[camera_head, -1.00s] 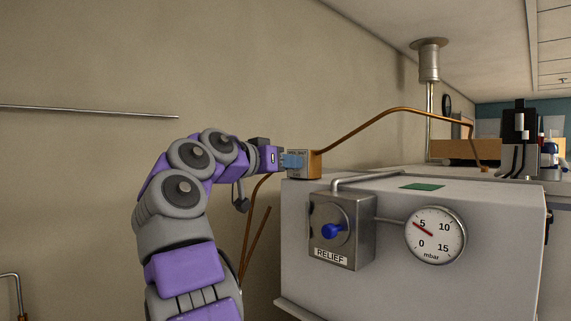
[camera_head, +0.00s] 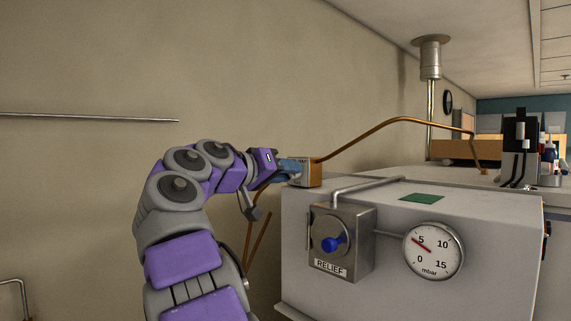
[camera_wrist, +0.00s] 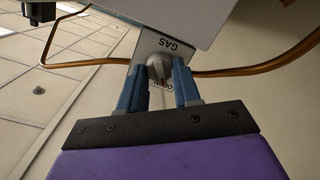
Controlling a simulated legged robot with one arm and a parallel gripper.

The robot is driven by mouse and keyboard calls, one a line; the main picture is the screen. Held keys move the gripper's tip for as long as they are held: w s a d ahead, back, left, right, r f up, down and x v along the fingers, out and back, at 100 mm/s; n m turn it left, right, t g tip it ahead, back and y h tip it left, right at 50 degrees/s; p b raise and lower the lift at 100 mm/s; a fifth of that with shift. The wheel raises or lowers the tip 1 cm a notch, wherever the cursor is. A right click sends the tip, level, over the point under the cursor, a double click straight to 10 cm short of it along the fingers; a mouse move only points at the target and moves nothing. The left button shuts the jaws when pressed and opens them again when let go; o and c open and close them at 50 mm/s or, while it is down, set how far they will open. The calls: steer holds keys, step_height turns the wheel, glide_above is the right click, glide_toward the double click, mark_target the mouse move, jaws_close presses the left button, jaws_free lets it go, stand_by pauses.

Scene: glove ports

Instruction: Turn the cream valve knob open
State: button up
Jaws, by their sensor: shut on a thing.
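The cream valve knob (camera_wrist: 157,66) shows pale and greyish in the wrist view, on a plate (camera_wrist: 176,45) marked GAS, with another label partly hidden beneath the knob. My gripper (camera_wrist: 160,72) has its blue fingers on both sides of the knob and is shut on it. In the head view my gripper (camera_head: 290,170) reaches the small valve box (camera_head: 310,173) at the left end of the cabinet top, and its fingers hide the knob there.
A copper pipe (camera_head: 395,121) runs from the valve box. Below are a blue RELIEF knob (camera_head: 333,244) on a metal box and a round gauge (camera_head: 433,250) on the cabinet front. A wall rail (camera_head: 90,117) is at left. Bottles (camera_head: 548,160) stand far right.

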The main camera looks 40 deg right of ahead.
steer(key=shift+w+n+p, duration=0.1)
steer(key=shift+n+p, duration=0.75)
steer(key=shift+n, duration=0.15)
steer(key=shift+f, duration=0.1)
steer(key=o, duration=1.1)
steer(key=shift+w+g, duration=0.3)
steer(key=shift+c, duration=0.2)
steer(key=shift+s, duration=0.2)
steer(key=s+a+r, duration=0.1)
steer(key=a+r, duration=0.1)
steer(key=a, duration=1.5)
steer(key=shift+a, duration=0.25)
